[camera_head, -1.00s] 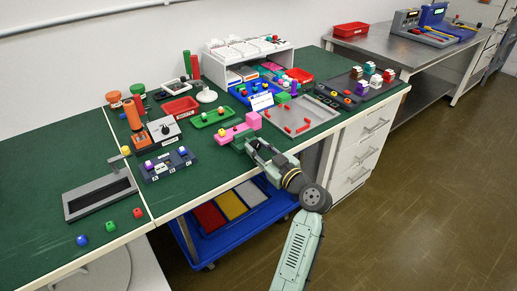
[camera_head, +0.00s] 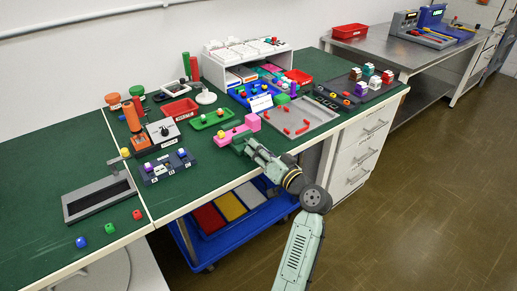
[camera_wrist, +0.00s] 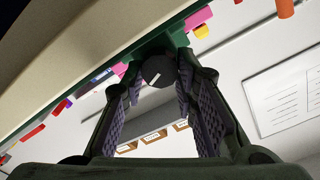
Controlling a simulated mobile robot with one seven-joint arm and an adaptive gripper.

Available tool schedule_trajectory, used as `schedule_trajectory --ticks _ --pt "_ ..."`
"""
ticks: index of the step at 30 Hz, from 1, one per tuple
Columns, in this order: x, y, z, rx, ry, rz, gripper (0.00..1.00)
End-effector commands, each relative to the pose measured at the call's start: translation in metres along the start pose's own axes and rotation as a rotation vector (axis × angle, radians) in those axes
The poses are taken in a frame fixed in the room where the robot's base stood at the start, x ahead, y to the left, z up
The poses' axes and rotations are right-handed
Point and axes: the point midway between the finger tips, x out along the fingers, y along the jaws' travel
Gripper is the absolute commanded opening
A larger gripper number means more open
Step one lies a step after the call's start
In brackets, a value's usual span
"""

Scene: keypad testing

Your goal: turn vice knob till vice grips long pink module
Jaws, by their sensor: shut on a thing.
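The long pink module (camera_head: 226,138) lies at the table's front edge with a yellow button on top. A pink block (camera_head: 253,122) stands at its right end. The green vice is mostly hidden behind my gripper in the head view. In the wrist view the green vice body (camera_wrist: 152,46) shows above a round black knob (camera_wrist: 158,71) with a white line. My gripper (camera_wrist: 158,84) has its fingers on both sides of the knob and is shut on it. I cannot tell whether the vice jaws touch the module.
A grey tray with red bars (camera_head: 306,118) is right of the vice. A green tray (camera_head: 212,118) lies behind the module, and a dark switch panel (camera_head: 166,166) is to the left. A blue cart (camera_head: 190,250) stands under the table.

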Motion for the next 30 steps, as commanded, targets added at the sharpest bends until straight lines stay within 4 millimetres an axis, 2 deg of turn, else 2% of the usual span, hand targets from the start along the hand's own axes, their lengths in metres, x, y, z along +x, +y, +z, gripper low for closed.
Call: schedule_trajectory --ticks 6,15,30 --pt "-0.0004 0.0004 -0.0008 0.182 -0.001 0.001 0.0" --pt "-0.0004 0.0017 -0.0005 0.355 0.0 0.001 0.0" --pt "-0.0004 0.0025 0.0005 0.429 0.001 0.001 0.0"
